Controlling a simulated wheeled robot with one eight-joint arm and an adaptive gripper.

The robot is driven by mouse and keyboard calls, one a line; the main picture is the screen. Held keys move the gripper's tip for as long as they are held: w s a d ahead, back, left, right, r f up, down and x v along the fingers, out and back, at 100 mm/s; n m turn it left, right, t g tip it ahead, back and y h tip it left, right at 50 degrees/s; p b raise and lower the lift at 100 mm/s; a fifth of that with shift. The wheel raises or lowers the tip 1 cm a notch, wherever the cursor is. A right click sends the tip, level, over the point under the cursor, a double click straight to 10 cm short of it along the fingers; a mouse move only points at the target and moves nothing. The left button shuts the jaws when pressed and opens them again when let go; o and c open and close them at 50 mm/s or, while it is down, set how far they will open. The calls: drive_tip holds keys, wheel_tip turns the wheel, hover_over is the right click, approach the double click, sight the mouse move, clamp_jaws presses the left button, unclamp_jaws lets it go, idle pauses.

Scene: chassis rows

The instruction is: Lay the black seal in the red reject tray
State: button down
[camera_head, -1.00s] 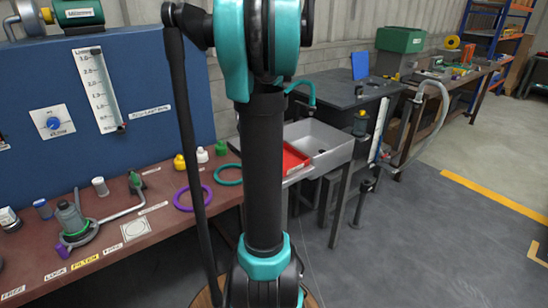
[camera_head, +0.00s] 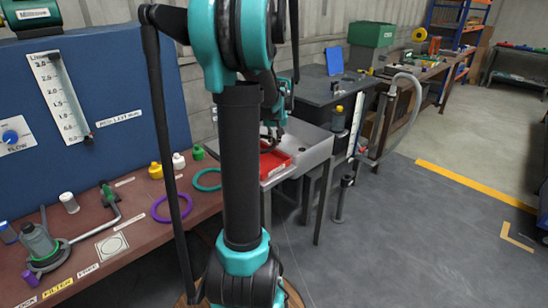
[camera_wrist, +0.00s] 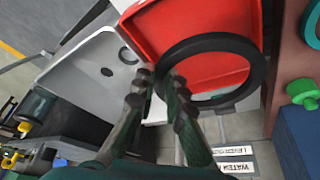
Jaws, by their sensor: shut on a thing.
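The black seal (camera_wrist: 262,72) is a ring, pinched at its left edge between the fingertips of my gripper (camera_wrist: 162,84) in the wrist view. It overlaps the red reject tray (camera_wrist: 148,22), seen from above, and its lower part overhangs the tray's edge in that view. I cannot tell whether it touches the tray. In the head view the red tray (camera_head: 276,161) sits at the near left of the grey sink. My gripper (camera_head: 268,142) is above it there, partly hidden by my arm, and the seal cannot be made out.
The grey sink basin (camera_wrist: 75,82) lies beside the tray. A brown bench (camera_head: 130,238) to the left carries a purple ring (camera_head: 155,216), a teal ring (camera_head: 197,186) and small bottles. A blue panel (camera_head: 120,95) stands behind it. The floor at right is clear.

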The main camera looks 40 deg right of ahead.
sight(275, 161)
wheel_tip(275, 161, down, 8)
idle(0.5)
drive_tip(key=c, duration=1.6)
unclamp_jaws()
drive_tip(key=v, duration=1.2)
